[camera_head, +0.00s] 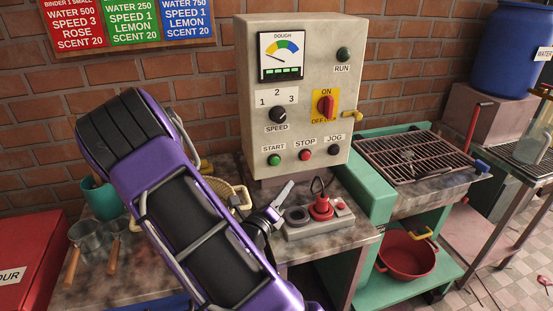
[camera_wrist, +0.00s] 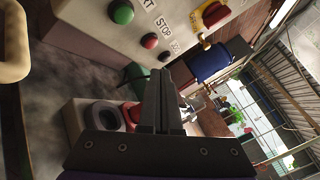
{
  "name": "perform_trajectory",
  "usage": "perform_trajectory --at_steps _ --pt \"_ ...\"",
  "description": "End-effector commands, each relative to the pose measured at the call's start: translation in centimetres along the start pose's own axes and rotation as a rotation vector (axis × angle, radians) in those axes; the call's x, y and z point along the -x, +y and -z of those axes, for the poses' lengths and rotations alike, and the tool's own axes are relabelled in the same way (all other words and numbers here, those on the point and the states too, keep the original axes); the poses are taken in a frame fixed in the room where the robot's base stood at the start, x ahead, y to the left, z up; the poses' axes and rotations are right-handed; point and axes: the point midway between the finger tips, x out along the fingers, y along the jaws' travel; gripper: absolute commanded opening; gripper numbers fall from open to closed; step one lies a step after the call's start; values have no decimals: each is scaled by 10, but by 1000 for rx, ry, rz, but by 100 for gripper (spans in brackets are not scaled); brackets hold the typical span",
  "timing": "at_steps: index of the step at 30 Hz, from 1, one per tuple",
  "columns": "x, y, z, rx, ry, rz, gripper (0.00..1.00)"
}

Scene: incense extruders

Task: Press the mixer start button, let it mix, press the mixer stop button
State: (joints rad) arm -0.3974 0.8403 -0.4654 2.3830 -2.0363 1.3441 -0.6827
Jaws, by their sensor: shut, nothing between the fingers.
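The grey control box (camera_head: 300,110) stands at the back of the bench. Its lower row has the green START button (camera_head: 274,160), the red STOP button (camera_head: 305,155) and the black JOG button (camera_head: 334,150). The START button (camera_wrist: 122,12) and STOP button (camera_wrist: 149,41) also show in the wrist view. The RUN lamp (camera_head: 343,54) looks dark. The DOUGH gauge (camera_head: 282,55) needle points low to the left. My gripper (camera_head: 289,186) is shut and empty, below the START and STOP buttons and apart from them; its fingers also show in the wrist view (camera_wrist: 160,76).
A small grey base with a red plug-like part (camera_head: 320,207) sits just right of my gripper. A red rotary switch (camera_head: 326,107) and a SPEED knob (camera_head: 278,115) are higher on the box. A teal stand with a wire rack (camera_head: 415,155) is at right.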

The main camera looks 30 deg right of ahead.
Motion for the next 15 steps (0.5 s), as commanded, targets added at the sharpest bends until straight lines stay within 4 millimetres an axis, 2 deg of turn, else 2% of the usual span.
perform_trajectory --at_steps 9,15 --pt "-2 1 -2 -1 0 2 0" --pt "-16 12 -11 -4 -1 3 0"
